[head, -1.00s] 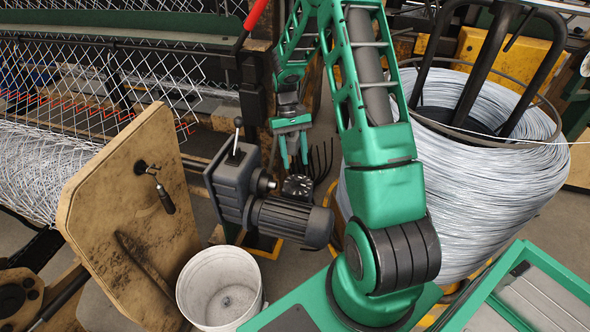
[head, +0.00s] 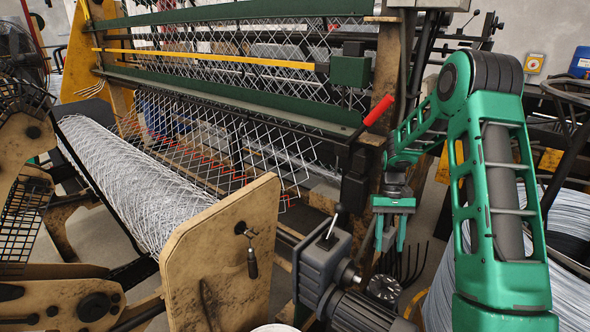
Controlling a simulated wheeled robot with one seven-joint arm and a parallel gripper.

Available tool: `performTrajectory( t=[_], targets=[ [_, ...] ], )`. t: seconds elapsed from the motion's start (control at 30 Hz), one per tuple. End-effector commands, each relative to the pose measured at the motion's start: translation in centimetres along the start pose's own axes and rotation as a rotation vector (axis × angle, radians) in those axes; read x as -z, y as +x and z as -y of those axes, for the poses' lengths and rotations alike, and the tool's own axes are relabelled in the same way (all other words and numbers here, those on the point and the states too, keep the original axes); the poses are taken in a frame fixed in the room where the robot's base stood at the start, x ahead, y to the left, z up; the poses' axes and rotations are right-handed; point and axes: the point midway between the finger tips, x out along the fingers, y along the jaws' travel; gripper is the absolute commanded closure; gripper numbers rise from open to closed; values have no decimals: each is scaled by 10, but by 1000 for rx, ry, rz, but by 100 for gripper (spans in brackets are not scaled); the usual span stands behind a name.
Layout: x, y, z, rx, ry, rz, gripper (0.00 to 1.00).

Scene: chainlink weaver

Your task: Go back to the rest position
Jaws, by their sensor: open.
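My gripper (head: 391,243) hangs from my green arm right of centre in the head view, pointing down. Its two green fingers are apart, with nothing seen between them. It is beside the lever with the red grip (head: 378,111), lower and to its right. It is above and behind the grey motor and gearbox (head: 322,262). My arm is bent, with its elbow high at the right.
A chain-link roll (head: 140,180) lies at the left behind a worn wooden end plate (head: 225,262). The weaver's green beam (head: 230,95) crosses behind. A wire coil (head: 570,295) stands at the right. Dark curved prongs (head: 410,265) are close by my gripper's right.

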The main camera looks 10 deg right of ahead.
Motion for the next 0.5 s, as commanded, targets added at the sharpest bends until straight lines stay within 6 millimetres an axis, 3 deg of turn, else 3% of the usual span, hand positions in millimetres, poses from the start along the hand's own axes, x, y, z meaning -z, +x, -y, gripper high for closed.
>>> performTrajectory(
  t=[0.17,0.5],
  targets=[
    [-18,-16,-5,-14,14,-21,57],
    [-113,-74,-29,-55,91,-120,57]
  ],
)
